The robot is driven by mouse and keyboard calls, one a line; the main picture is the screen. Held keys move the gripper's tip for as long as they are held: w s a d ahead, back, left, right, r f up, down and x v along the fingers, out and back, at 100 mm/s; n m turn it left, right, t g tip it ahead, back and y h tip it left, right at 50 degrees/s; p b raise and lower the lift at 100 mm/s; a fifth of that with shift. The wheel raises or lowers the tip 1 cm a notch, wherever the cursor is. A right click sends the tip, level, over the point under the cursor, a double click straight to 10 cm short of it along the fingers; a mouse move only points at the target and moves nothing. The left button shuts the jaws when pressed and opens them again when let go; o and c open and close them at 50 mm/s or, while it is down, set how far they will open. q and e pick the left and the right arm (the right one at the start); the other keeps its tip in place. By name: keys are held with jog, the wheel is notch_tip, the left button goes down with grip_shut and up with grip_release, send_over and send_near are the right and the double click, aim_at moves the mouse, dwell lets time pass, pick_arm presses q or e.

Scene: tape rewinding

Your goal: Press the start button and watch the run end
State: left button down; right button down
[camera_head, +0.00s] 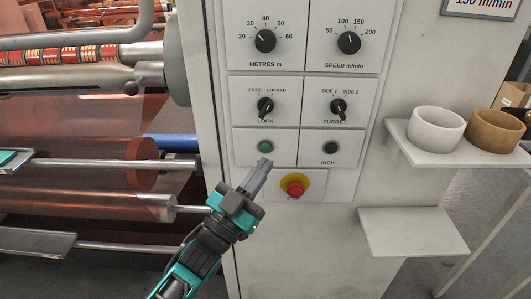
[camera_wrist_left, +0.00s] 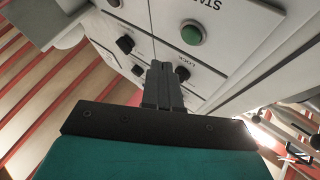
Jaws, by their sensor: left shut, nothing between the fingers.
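The green start button (camera_head: 265,147) is on the lower left of the grey control panel. It also shows in the left wrist view (camera_wrist_left: 192,34), beside a partly cut-off label that begins "STA". My left gripper (camera_head: 265,163) is shut and empty. Its fingertips are just below the green button in the head view and hide its label. In the left wrist view the shut fingers (camera_wrist_left: 161,68) point at the panel, with the button up and to their right. I cannot tell whether they touch the panel. My right gripper is in neither view.
A red stop button (camera_head: 295,188) on a yellow disc sits close to my left gripper's right. A black inch button (camera_head: 330,148), the lock knob (camera_head: 265,105) and turret knob (camera_head: 339,106) are nearby. Rollers with copper-coloured film (camera_head: 70,180) stand left; a shelf (camera_head: 455,152) holds two rings.

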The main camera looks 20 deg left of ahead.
aim_at(266, 148)
pick_arm(q)
jog(key=shift+w+a, duration=0.2)
jog(key=shift+w, duration=0.45)
jog(key=shift+w+a, duration=0.2)
jog(key=shift+w, duration=0.4)
dwell(1.0)
jog(key=shift+w, duration=0.1)
jog(key=shift+w+a, duration=0.1)
jog(key=shift+w, duration=0.2)
jog(key=shift+w, duration=0.1)
dwell(0.4)
